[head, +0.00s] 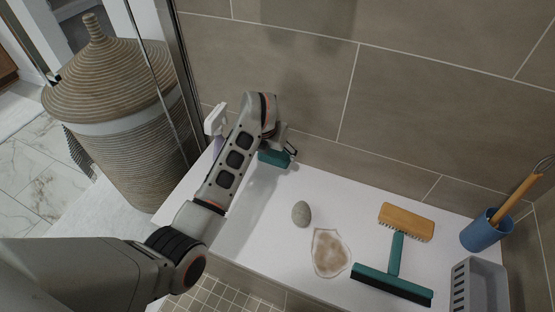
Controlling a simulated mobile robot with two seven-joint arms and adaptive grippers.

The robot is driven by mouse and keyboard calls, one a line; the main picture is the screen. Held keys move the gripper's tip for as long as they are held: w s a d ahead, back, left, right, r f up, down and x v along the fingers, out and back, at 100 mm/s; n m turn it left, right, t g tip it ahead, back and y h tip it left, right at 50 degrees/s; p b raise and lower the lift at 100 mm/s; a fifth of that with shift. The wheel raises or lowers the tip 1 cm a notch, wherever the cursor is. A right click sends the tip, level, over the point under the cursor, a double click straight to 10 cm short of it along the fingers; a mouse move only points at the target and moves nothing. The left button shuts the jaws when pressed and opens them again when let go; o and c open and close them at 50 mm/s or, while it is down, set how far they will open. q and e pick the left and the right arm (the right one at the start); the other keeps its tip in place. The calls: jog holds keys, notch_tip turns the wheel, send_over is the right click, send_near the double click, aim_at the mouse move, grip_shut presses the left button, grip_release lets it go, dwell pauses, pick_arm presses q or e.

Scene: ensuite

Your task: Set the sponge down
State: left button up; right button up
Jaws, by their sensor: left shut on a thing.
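My left gripper (288,146) reaches from the left over the back of the white ledge, near the tiled wall. It is shut on a teal sponge (272,158), which is partly hidden behind my gripper and arm. The sponge is at or just above the white ledge (265,215); I cannot tell whether it touches. My right gripper is not in view.
A grey-green stone (301,213), a brown stain (329,253), a wooden brush (406,222) and a teal squeegee (394,275) lie on the ledge. A blue cup (481,234) and grey basket (478,287) stand right. A white bottle (216,120) is behind my arm.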

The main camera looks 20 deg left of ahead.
aim_at(275, 169)
pick_arm(q)
jog(key=f+b, duration=0.1)
jog(key=f, duration=0.4)
jog(key=shift+s+b, duration=0.2)
jog(key=shift+b, duration=0.15)
jog(key=shift+w+r, duration=0.15)
jog(key=shift+w, duration=0.2)
jog(key=shift+r, duration=0.15)
jog(key=o, duration=0.9)
jog(key=shift+f, duration=0.2)
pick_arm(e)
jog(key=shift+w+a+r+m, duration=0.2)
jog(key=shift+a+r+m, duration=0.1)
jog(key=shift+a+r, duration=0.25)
pick_arm(q)
jog(key=shift+r, duration=0.1)
